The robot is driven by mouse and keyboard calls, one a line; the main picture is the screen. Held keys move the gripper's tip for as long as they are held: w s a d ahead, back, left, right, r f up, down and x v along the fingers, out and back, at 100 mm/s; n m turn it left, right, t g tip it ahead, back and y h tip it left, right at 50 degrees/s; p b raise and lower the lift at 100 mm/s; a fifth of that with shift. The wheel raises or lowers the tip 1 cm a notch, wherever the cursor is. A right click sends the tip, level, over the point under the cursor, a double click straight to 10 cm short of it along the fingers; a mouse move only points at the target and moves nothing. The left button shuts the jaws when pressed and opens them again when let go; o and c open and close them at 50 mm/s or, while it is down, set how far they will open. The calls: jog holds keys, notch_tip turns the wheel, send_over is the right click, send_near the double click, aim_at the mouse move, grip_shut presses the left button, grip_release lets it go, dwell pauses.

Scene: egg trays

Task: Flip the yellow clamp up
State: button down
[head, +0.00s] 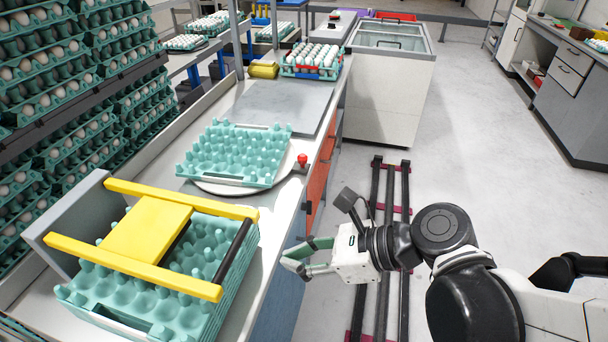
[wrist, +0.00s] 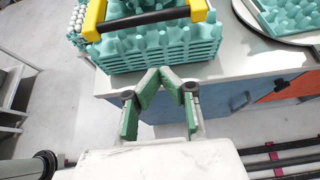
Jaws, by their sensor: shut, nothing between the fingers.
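The yellow clamp (head: 148,229) has two yellow side bars joined by a wide yellow plate and a black cross bar (head: 233,250). It lies lowered across the top of a stack of empty teal egg trays (head: 205,292) at the lower left of the head view. In the wrist view the black bar (wrist: 150,19) and the yellow bar ends (wrist: 95,20) show above the tray stack (wrist: 165,52). My gripper (head: 284,262) is shut and empty, its green fingertips (wrist: 161,76) together. It is apart from the clamp, beyond the table's edge.
A single teal tray (head: 235,152) rests on a round white plate, with a red knob (head: 302,159) beside it. A tray of white eggs (head: 312,60) stands farther back. Racks of egg trays (head: 60,100) line the left. Open floor (head: 470,150) lies to the right.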

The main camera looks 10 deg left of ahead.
jog(key=a, duration=0.8)
jog(key=shift+w+a+f, duration=0.2)
jog(key=shift+w+f, duration=0.1)
jog(key=shift+w, duration=0.15)
jog(key=shift+r, duration=0.15)
